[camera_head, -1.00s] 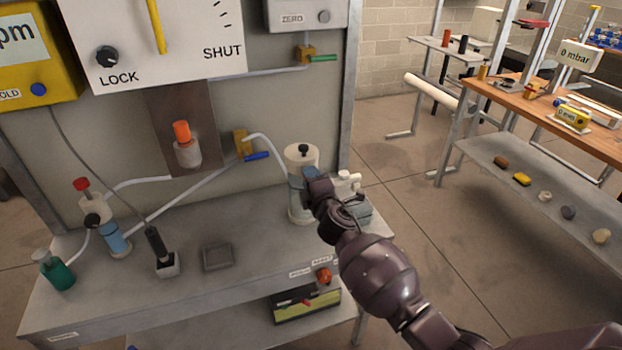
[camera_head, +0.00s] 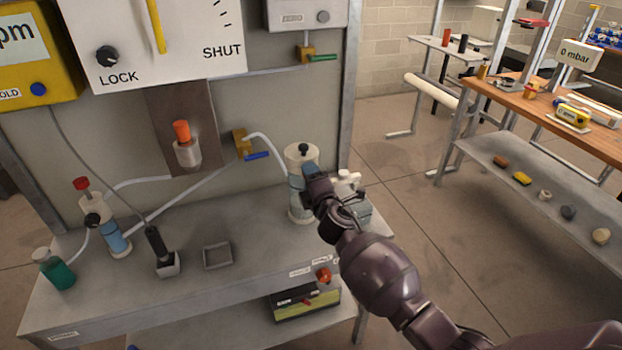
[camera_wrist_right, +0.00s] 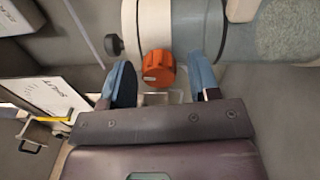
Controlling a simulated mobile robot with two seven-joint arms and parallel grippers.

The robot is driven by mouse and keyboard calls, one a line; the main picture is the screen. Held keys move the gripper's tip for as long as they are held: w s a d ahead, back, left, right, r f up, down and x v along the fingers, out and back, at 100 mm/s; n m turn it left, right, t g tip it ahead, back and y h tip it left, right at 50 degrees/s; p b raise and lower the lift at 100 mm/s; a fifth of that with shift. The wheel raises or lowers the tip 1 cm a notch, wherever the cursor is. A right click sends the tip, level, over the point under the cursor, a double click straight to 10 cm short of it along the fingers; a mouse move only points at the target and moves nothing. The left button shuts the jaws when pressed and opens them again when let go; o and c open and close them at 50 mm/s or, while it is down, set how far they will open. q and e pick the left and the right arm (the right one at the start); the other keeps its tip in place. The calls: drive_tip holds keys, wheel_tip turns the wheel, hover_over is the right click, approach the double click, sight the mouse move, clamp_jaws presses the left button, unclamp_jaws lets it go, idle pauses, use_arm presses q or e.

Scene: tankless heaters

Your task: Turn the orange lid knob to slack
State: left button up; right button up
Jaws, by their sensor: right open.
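The orange lid knob (camera_wrist_right: 158,68) shows in the right wrist view, on the side of the pale lid of a canister (camera_wrist_right: 202,30) with a cloudy blue-grey body. My right gripper (camera_wrist_right: 162,66) is open, with one blue finger on each side of the knob and visible gaps to both. No contact shows. In the head view the canister (camera_head: 300,155) stands upright at the bench's right end. My right gripper (camera_head: 312,178) is in front of it and hides the orange knob there. My left gripper is in neither view.
A white fitting (camera_head: 348,183) stands close to the right of my gripper. A small grey tray (camera_head: 217,257) and a black-handled device (camera_head: 160,250) are left on the bench (camera_head: 245,285). An orange-topped part (camera_head: 182,132) is on the back panel. The bench middle is mostly clear.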

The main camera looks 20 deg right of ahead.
drive_tip(key=shift+s, duration=0.1)
drive_tip(key=s, duration=1)
drive_tip(key=shift+s+d+f, duration=0.2)
drive_tip(key=shift+s+d, duration=0.05)
drive_tip(key=shift+s, duration=0.05)
